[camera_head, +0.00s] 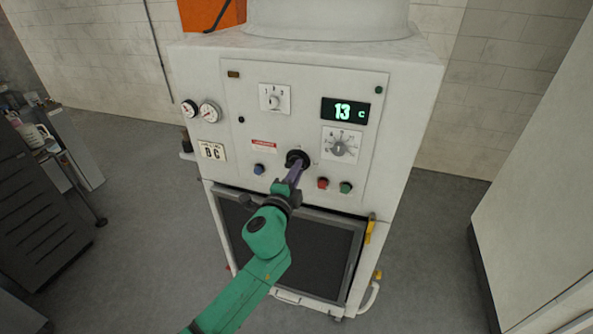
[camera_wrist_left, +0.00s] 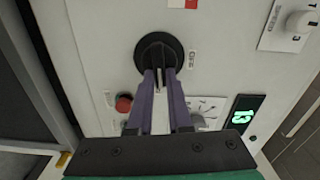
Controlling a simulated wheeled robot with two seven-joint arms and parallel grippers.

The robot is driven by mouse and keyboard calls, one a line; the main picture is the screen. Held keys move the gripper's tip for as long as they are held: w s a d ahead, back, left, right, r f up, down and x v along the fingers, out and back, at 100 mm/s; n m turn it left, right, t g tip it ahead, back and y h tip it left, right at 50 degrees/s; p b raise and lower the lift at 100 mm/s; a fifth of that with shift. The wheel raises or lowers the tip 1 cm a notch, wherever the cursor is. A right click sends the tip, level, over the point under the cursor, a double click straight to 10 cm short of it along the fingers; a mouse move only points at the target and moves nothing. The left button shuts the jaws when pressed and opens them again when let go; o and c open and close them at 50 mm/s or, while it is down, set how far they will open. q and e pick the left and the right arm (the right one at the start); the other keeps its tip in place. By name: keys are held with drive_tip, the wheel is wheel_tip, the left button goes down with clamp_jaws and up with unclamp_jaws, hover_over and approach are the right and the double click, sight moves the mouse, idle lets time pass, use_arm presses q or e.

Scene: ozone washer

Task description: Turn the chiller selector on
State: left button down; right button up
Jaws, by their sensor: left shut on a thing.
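The chiller selector is a round black knob (camera_head: 297,157) in the middle of the white control panel. It also shows in the left wrist view (camera_wrist_left: 158,50), with small lettering on the panel beside it. My left gripper (camera_head: 294,170), at the end of the green arm, reaches up to the knob. In the left wrist view its two purple fingers (camera_wrist_left: 164,78) are closed on the knob's handle, which they partly hide. The green display (camera_head: 345,111) reads 13 C. My right gripper is out of view.
Blue (camera_head: 259,169), red (camera_head: 322,183) and green (camera_head: 345,187) buttons sit close around the knob. A grey dial (camera_head: 340,147) is to its right, a small white selector (camera_head: 273,98) above. A dark grille (camera_head: 325,258) lies below the panel. A white cabinet (camera_head: 540,190) stands at right.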

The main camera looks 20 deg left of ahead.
use_arm(q)
drive_tip(key=shift+f+m, duration=0.15)
drive_tip(key=shift+m, duration=0.55)
drive_tip(key=c, duration=0.8)
unclamp_jaws()
drive_tip(key=shift+c, duration=0.2)
drive_tip(key=shift+s, duration=0.1)
drive_tip(key=s+b, duration=0.2)
drive_tip(key=s, duration=1.2)
drive_tip(key=shift+s+a+b, duration=0.15)
drive_tip(key=shift+a+b, duration=0.15)
drive_tip(key=shift+a, duration=0.1)
